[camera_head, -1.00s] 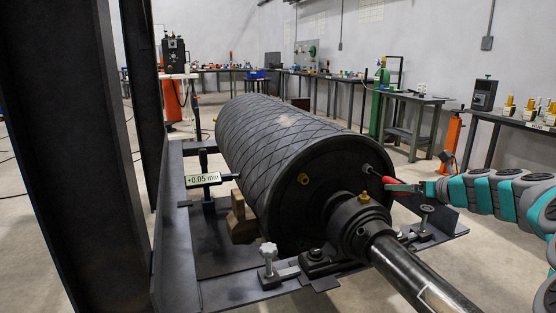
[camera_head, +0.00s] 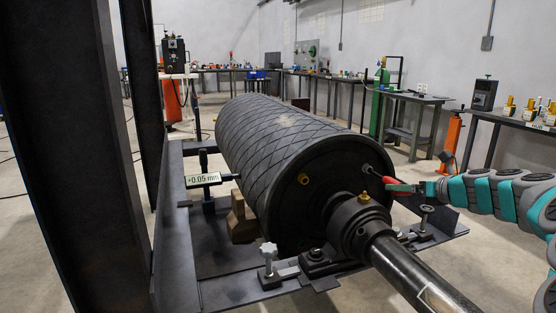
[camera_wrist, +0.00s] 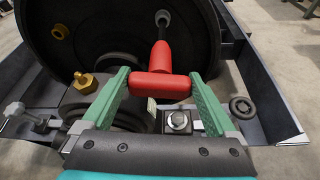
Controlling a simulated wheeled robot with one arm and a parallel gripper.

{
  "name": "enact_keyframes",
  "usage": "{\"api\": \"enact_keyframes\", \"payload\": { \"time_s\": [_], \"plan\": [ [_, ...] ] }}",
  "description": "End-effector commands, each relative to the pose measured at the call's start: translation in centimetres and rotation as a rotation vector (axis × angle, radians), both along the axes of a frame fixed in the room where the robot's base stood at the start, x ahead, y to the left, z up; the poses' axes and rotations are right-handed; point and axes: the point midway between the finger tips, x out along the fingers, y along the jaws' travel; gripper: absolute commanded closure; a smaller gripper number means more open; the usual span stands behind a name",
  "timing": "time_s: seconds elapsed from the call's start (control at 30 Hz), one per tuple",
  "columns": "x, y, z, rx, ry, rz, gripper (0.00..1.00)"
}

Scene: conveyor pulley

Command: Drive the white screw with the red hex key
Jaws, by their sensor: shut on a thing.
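The red hex key (camera_head: 398,187) is held in my gripper (camera_head: 424,188) at the right front of the drum's end face. In the wrist view, its red T-shaped handle (camera_wrist: 160,86) lies crosswise between the green fingers of my gripper (camera_wrist: 160,92), which is shut on it. The key points away from me toward the drum face. A pale grey-white screw end in a dark ring (camera_wrist: 162,18) sits in line with its tip; it also shows in the head view as a light spot (camera_head: 367,169). I cannot tell whether the tip is seated in it.
The ribbed drum (camera_head: 285,150) rests on a dark frame with a shaft (camera_head: 410,270) toward me. A brass fitting (camera_head: 303,179) is on its face. A white-knobbed clamp screw (camera_head: 268,249) stands in front. A gauge (camera_head: 203,180) reads +0.05 mm. A dark column (camera_head: 75,150) blocks the left.

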Motion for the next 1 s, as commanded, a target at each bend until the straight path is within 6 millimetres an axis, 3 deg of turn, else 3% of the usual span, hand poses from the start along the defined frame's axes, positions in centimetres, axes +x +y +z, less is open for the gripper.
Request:
{"api": "enact_keyframes", "payload": {
  "time_s": [1.0],
  "plan": [
    [-1.1,-0.4,0.0,0.0,0.001,0.001,1.0]
  ]
}}
